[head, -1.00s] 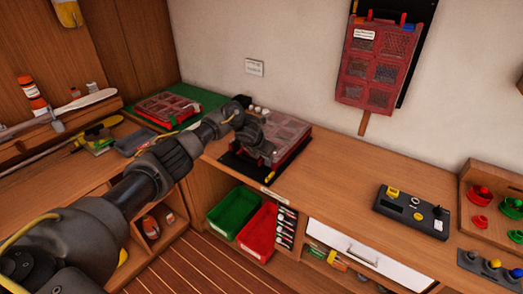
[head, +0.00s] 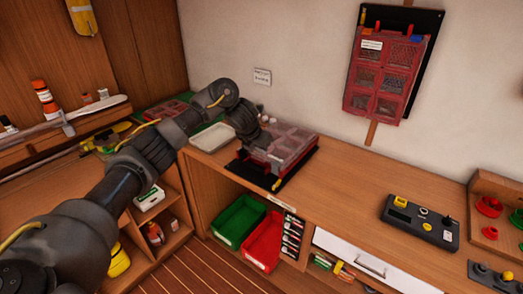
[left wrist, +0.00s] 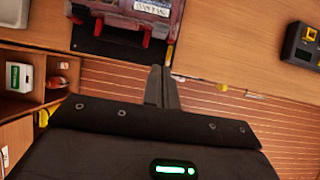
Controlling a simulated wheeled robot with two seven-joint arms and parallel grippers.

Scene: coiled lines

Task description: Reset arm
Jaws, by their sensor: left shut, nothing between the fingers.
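My left arm reaches in from the left over the bench in the head view. Its gripper (head: 264,141) is shut and empty, beside the near-left part of a red organiser case with a clear lid (head: 284,150). Whether it touches the case cannot be told in that view. In the left wrist view the closed fingers (left wrist: 161,86) point toward the bench edge, with the red case (left wrist: 130,18) and its dark mat (left wrist: 108,45) beyond. My right gripper is in neither view.
A pale tray (head: 212,137) lies left of the case. A green bin (head: 238,220) and a red bin (head: 264,243) sit below the bench. A dark control box (head: 422,222) stands at right; bench between is clear. Another red case (head: 388,70) hangs on the wall.

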